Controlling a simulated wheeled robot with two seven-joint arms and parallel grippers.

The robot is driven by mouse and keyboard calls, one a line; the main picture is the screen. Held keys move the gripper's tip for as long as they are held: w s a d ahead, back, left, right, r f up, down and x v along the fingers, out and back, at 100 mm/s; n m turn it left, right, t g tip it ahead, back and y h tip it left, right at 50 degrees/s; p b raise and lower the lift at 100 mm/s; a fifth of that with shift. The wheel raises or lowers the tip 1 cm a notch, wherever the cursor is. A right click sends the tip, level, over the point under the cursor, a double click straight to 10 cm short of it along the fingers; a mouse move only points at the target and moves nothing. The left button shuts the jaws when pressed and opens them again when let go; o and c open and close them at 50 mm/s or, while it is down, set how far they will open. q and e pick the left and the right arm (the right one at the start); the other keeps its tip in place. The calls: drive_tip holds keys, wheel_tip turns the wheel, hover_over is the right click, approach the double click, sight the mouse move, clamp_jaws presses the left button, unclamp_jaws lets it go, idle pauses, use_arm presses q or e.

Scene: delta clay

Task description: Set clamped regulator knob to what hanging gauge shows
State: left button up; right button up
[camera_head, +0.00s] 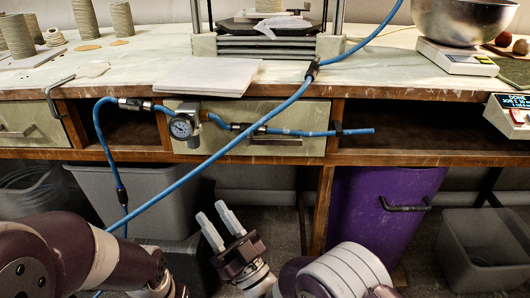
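A silver regulator (188,110) sits in the blue air line at the bench front, before a pale drawer. The needle and numbers are too small to read, and I cannot make out the knob clearly. My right gripper (212,211) is below the bench, pointing up and left. Its two pale fingers are apart with nothing between them, and it is clear of the regulator. My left arm shows at lower left, but its gripper is not seen.
A blue hose (218,148) crosses diagonally before the drawer (305,115); another blue tube (310,133) runs right. A metal clamp (52,95) grips the bench edge at left. Grey bins (140,200) and a purple bin (375,215) stand below. A scale (455,58) with a bowl is on top.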

sight(194, 142)
drive_tip(key=w+a+r+t, duration=0.1)
drive_tip(key=w+r, duration=0.1)
drive_tip(key=r, duration=0.1)
drive_tip(key=w+a+r+t, duration=0.1)
drive_tip(key=w+r, duration=0.2)
drive_tip(key=r, duration=0.1)
drive_tip(key=w+a+r+h+p, duration=0.1)
drive_tip(key=w+r, duration=0.1)
drive_tip(key=r, duration=0.2)
drive_tip(key=shift+w+r+m+t, duration=0.1)
drive_tip(key=shift+w+m+t, duration=0.05)
drive_tip(key=shift+m+t, duration=0.25)
clamp_jaws()
